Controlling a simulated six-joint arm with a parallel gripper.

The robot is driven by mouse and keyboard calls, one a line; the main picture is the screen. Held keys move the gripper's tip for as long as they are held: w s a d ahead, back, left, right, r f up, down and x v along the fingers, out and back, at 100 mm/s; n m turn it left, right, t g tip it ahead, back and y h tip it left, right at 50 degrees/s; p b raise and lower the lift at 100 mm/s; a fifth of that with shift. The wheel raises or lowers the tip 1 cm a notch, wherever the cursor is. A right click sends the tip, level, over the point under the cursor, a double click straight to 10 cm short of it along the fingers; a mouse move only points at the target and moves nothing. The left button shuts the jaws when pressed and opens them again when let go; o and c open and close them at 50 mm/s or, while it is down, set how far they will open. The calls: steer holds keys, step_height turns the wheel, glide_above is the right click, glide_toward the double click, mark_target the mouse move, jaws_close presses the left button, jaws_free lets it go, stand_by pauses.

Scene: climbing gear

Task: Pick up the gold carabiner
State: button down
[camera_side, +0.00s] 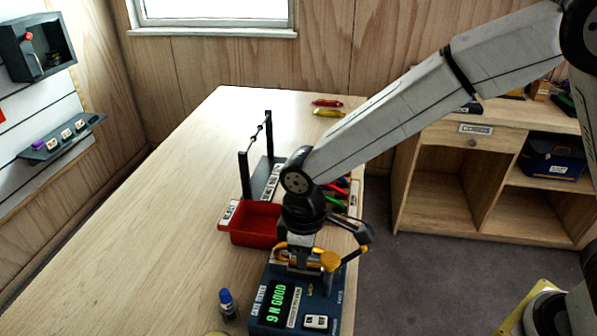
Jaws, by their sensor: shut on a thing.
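The gold carabiner (284,247) is at the back of the dark blue gate tester (262,308), partly hidden by my gripper. My gripper (300,262) points down over the tester and is shut on the gold carabiner. The fingertips are small and partly hidden, so the exact grip point is unclear. The tester's display (281,301) reads "9 N GOOD" in green. A gold-orange round part (330,261) stands on the tester just right of my gripper.
A red reject tray (240,238) sits close behind-left of the tester, and a black rack (262,172) stands behind it. Red and green carabiners (338,198) lie right of the rack. A blue-capped bottle (227,303) stands left of the tester. Red (327,103) and yellow (328,113) items lie far back. The table's left is clear.

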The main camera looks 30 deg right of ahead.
step_height(320, 180, up, 9)
steer(key=shift+r, duration=0.1)
stand_by(0.4)
steer(key=c, duration=1.2)
jaws_free()
jaws_close()
steer(key=shift+w, duration=0.1)
steer(key=w+d+f, duration=0.2)
steer(key=w+d, duration=0.9)
steer(key=w+d+f, duration=0.3)
steer(key=w+d, duration=0.9)
steer(key=shift+d+f, duration=0.15)
steer(key=shift+f, duration=0.15)
